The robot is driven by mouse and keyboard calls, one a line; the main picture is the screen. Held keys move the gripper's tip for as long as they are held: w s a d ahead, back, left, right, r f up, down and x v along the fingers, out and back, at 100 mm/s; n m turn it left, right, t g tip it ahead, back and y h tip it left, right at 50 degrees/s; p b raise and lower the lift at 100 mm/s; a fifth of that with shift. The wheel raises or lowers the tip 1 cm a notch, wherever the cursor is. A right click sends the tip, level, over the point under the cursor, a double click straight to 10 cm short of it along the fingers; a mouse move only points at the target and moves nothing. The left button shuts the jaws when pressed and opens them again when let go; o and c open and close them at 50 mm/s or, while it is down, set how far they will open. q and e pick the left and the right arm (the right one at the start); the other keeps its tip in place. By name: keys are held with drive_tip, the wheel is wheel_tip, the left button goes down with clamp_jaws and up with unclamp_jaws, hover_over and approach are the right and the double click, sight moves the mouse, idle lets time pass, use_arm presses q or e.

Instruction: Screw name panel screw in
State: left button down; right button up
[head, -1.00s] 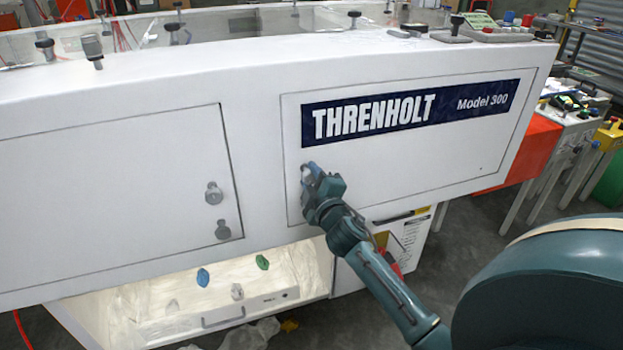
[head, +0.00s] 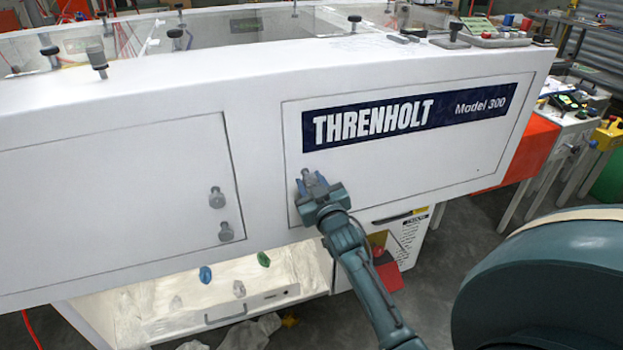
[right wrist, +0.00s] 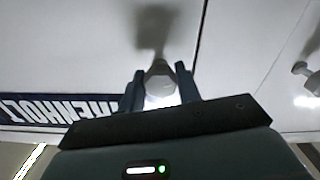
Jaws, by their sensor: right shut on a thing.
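The name panel (head: 420,165) is a white rectangular plate on the front of the white machine, with a dark blue THRENHOLT Model 300 strip (head: 418,112). My right gripper (head: 312,180) is at the panel's left part, below the strip. In the right wrist view my right gripper (right wrist: 160,90) is shut on a pale grey screw (right wrist: 158,68), with one finger on each side of its head. Its far end points toward the white panel, where a dark shadow falls. I cannot tell whether the screw's tip is in a hole. My left gripper is not in view.
A second white panel (head: 110,215) on the left carries two grey knobs (head: 217,197). Black-topped knobs stand along the machine's top. A red-orange side (head: 530,150) is at right.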

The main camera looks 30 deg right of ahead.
drive_tip(key=shift+r+m+p, duration=0.15)
drive_tip(key=shift+m+p, duration=0.25)
drive_tip(key=shift+m, duration=0.6)
drive_tip(key=shift+m+p, duration=0.45)
drive_tip(key=shift+m, duration=0.45)
drive_tip(key=shift+m+p, duration=0.35)
drive_tip(key=shift+m, duration=0.55)
drive_tip(key=m+p, duration=0.1)
drive_tip(key=m, duration=0.3)
drive_tip(key=shift+m, duration=0.3)
drive_tip(key=m, duration=0.3)
drive_tip(key=shift+a+m+p, duration=0.1)
drive_tip(key=shift+m+p, duration=0.2)
drive_tip(key=shift+p, duration=0.05)
drive_tip(key=m, duration=0.4)
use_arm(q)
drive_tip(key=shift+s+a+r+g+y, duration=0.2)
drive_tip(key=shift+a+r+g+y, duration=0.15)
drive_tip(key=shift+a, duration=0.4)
use_arm(e)
drive_tip(key=shift+m, duration=1.3)
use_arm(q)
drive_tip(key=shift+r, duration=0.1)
use_arm(e)
drive_tip(key=shift+m, duration=0.3)
